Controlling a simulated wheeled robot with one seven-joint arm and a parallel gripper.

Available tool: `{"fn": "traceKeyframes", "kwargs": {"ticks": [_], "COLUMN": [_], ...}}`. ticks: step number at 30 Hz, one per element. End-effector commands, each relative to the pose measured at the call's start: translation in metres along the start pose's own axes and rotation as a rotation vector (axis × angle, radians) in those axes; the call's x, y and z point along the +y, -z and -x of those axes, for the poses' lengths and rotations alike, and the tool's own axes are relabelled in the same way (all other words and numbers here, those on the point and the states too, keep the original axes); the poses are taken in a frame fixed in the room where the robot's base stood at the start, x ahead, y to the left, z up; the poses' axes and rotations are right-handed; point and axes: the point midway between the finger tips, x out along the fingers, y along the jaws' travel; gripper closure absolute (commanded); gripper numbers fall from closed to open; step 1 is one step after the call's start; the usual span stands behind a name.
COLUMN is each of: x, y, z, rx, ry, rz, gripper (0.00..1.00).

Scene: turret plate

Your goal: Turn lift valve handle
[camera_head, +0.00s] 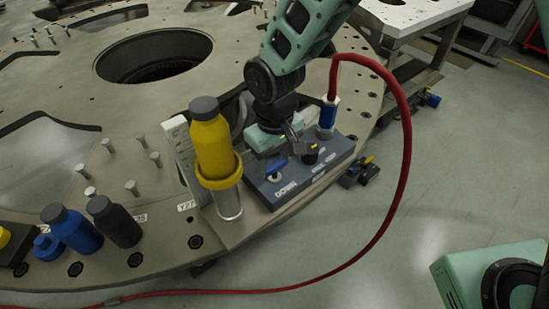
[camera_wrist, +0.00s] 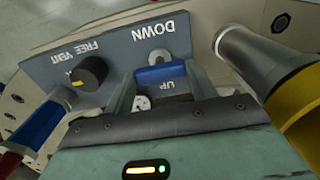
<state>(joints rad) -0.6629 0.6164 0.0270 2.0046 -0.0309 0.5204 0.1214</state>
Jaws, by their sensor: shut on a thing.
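The lift valve handle is a small blue lever (camera_head: 277,168) on the grey panel (camera_head: 262,187), near the word DOWN. In the wrist view the blue handle (camera_wrist: 160,74) lies crosswise between the words DOWN and UP, with a round grey metal piece beside it. My gripper (camera_wrist: 161,70) has one finger at each end of the handle and is shut on it. In the head view my gripper (camera_head: 287,150) comes down over the panel from above and hides part of it.
A black FREE VENT knob (camera_wrist: 89,72) with a yellow mark is beside the handle. A red hose (camera_head: 408,140) with a blue fitting (camera_head: 328,113) loops right. A yellow bottle (camera_head: 212,145) stands in a yellow ring holder (camera_head: 220,178) close to my gripper.

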Motion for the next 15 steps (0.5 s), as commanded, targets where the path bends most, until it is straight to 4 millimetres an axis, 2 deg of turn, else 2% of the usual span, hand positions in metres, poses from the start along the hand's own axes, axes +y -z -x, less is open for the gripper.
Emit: {"fn": "traceKeyframes", "kwargs": {"ticks": [13, 14, 15], "x": [0.0003, 0.0003, 0.0003], "y": [0.0003, 0.0003, 0.0003], "z": [0.0006, 0.0006, 0.0006], "rx": [0.001, 0.001, 0.001], "ry": [0.0, 0.0, 0.0], "rz": [-0.015, -0.015, -0.014], "gripper": [0.66, 0.41, 0.3]}}
